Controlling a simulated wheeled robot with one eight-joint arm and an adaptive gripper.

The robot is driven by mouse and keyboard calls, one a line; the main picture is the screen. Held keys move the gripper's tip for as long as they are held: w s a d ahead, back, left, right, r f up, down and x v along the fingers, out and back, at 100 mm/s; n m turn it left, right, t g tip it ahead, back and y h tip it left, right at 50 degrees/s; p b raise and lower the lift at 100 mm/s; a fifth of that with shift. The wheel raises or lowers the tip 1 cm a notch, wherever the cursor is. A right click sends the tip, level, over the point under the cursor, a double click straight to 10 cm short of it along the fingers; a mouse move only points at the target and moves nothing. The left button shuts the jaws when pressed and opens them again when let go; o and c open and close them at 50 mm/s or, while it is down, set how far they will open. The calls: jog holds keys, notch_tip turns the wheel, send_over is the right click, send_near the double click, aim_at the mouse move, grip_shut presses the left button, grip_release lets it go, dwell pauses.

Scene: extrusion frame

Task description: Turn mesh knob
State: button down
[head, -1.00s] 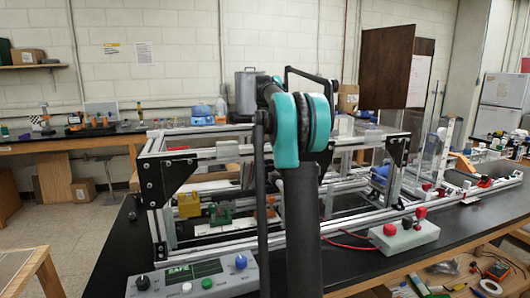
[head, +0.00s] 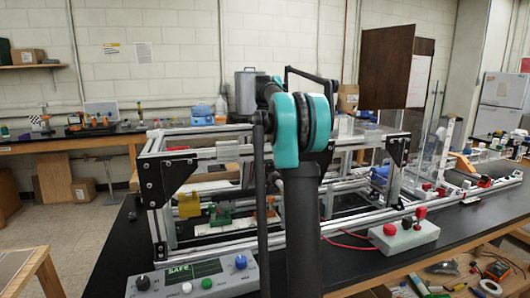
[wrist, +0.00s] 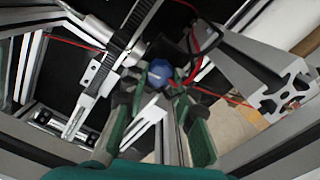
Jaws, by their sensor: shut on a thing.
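A blue knob (wrist: 160,73) shows in the wrist view, in the middle, at the tips of my gripper's fingers. My gripper (wrist: 157,86), with green finger pads and dark tips, is shut on the knob, one finger on each side. The fingertips cover part of it. In the head view my own arm stands in front of the frame and hides my gripper and this knob.
Around the knob are aluminium extrusions (wrist: 268,82), a dark toothed rack (wrist: 130,30) and red wires. In the head view the extrusion frame (head: 205,155) stands on a black bench. A control box (head: 195,276) and a grey button box (head: 404,235) sit in front of it.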

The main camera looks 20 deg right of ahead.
dwell(0.3)
jog(key=c, duration=1.2)
grip_release()
jog(key=shift+r, duration=0.1)
notch_tip(320, 180, up, 12)
jog(key=shift+f, duration=0.1)
jog(key=shift+s, duration=0.1)
